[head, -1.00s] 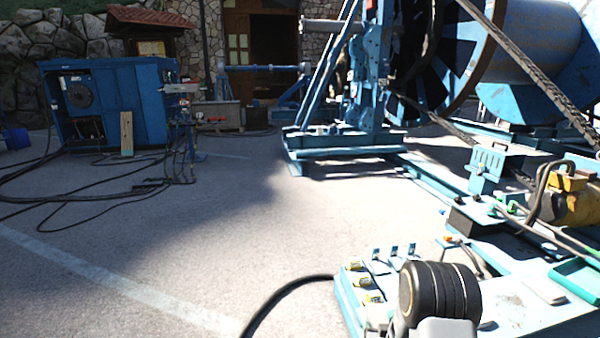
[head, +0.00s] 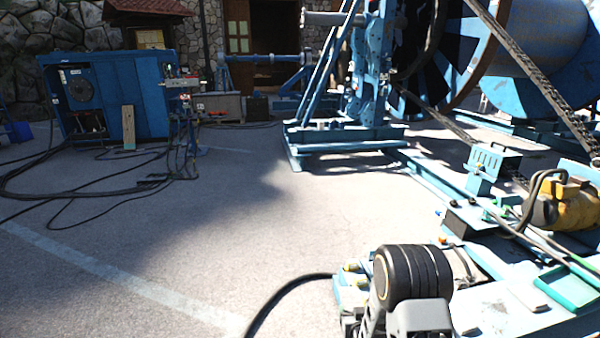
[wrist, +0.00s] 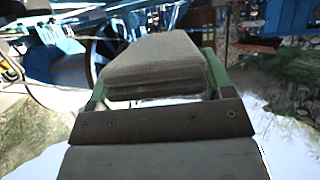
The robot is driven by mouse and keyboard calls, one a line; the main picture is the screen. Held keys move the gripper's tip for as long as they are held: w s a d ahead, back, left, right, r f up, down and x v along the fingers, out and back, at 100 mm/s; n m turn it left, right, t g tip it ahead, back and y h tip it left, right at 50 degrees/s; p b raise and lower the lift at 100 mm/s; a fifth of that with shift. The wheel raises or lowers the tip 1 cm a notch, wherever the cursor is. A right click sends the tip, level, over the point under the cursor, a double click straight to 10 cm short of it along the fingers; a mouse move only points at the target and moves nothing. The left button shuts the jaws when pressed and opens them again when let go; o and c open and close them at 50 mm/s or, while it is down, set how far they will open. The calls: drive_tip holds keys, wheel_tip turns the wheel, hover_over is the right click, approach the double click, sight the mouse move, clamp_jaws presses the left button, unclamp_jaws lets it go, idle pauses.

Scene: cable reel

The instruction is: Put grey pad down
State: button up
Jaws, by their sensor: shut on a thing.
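The grey pad (wrist: 155,72) is a thick, block-like piece with a textured face, close up in the wrist view. My gripper (wrist: 156,86) is shut on it, with a greenish finger at each side of the pad. In the wrist view the pad stands out past the dark gripper body. I cannot tell whether the pad touches anything beyond it. In the head view my arm covers the lower right, and I cannot make out the held pad or the fingertips there.
A blue machine frame with green parts and a yellow motor (head: 568,204) fills the right. A large blue cable reel (head: 535,50) stands behind it. A blue cabinet (head: 108,95) is at the left, with black cables on the ground. The paved middle (head: 230,220) is mostly clear.

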wheel_tip(320, 180, up, 10)
drive_tip(key=p, duration=0.8)
drive_tip(key=s+f, duration=0.2)
drive_tip(key=s, duration=0.6)
drive_tip(key=shift+f, duration=0.25)
drive_tip(key=shift+s, duration=0.1)
